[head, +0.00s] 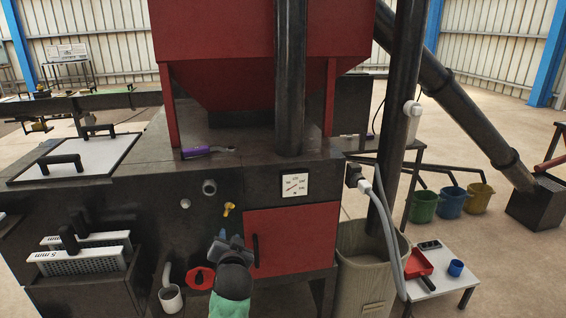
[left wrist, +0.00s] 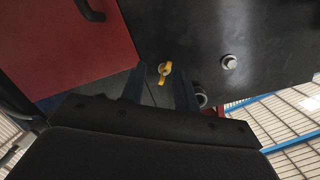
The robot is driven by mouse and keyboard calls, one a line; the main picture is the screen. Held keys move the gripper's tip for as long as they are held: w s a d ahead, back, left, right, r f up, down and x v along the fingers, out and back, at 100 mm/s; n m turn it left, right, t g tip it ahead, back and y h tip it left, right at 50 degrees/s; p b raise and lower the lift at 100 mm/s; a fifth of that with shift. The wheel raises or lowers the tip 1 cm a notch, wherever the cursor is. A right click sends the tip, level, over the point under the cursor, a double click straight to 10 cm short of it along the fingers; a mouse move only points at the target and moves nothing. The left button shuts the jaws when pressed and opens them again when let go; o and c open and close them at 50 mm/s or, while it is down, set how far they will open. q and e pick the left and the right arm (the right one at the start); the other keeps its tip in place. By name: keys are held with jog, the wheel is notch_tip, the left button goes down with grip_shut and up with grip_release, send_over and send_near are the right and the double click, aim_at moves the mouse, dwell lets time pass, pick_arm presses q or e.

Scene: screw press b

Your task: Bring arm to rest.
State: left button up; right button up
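My left gripper (head: 230,238) is in front of the dark press body (head: 120,187), at the lower middle of the head view, left of the red door (head: 290,241). In the left wrist view my left gripper (left wrist: 161,86) has its two fingers apart. A yellow valve handle (left wrist: 165,72) shows between the fingertips there; I cannot tell whether they touch it. In the head view this yellow valve handle (head: 229,209) sits just above the gripper. My right gripper is in neither view.
A red hand wheel (head: 200,278) and a pale mug (head: 171,299) are left of my arm. A bin (head: 358,262) and a low white table (head: 437,279) stand at the right. A purple-handled tool (head: 205,150) lies on the press top.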

pick_arm(q)
jog(key=s+d+f+g+h, duration=0.2)
jog(key=s+f+g, duration=0.2)
jog(key=s+f, duration=0.4)
jog(key=s+d+f+g+h, duration=0.2)
jog(key=s+f, duration=0.7)
jog(key=s, duration=1.1)
jog(key=s+d+f+g+h, duration=0.2)
jog(key=s+f+g, duration=0.5)
jog(key=s, duration=0.7)
notch_tip(320, 180, down, 2)
jog(key=shift+d+f+h, duration=0.2)
jog(key=shift+d+h, duration=0.1)
jog(key=shift+d, duration=0.4)
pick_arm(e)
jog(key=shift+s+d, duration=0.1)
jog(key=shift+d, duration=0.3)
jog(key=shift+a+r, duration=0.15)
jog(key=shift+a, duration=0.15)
pick_arm(q)
jog(key=shift+n, duration=0.3)
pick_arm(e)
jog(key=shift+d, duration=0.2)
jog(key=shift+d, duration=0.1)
pick_arm(q)
jog(key=shift+c, duration=0.2)
